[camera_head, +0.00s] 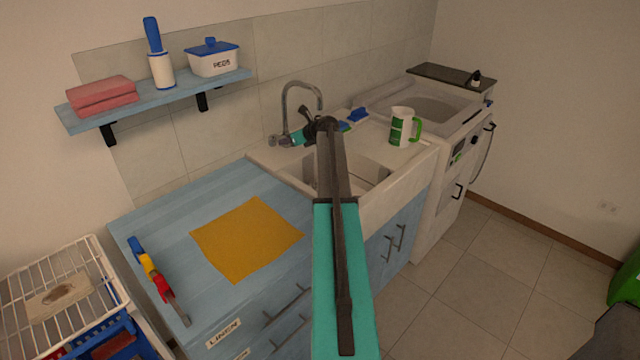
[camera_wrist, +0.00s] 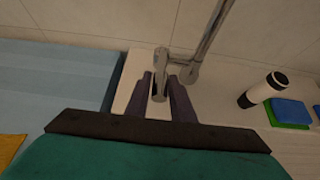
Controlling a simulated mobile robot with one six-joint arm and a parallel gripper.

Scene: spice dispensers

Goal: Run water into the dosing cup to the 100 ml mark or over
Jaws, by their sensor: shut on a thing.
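The tap (camera_head: 300,95) rises behind the sink (camera_head: 372,178), its spout arched over the basin. My gripper (camera_head: 290,139) is at the tap's left side, shut on the tap handle (camera_wrist: 160,72), with one finger on each side of it in the wrist view. A white cup with a green label and green handle (camera_head: 399,128), which looks like the dosing cup, stands upright on the ledge right of the basin, apart from the spout. Its inside level cannot be seen. My arm hides part of the basin, and no running water shows.
A blue sponge (camera_head: 357,115) lies behind the basin; a black-and-white cylinder (camera_wrist: 262,90) is near it in the wrist view. The blue counter (camera_head: 180,200) at left holds a yellow cloth (camera_head: 245,238). A wall shelf (camera_head: 160,100) hangs above.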

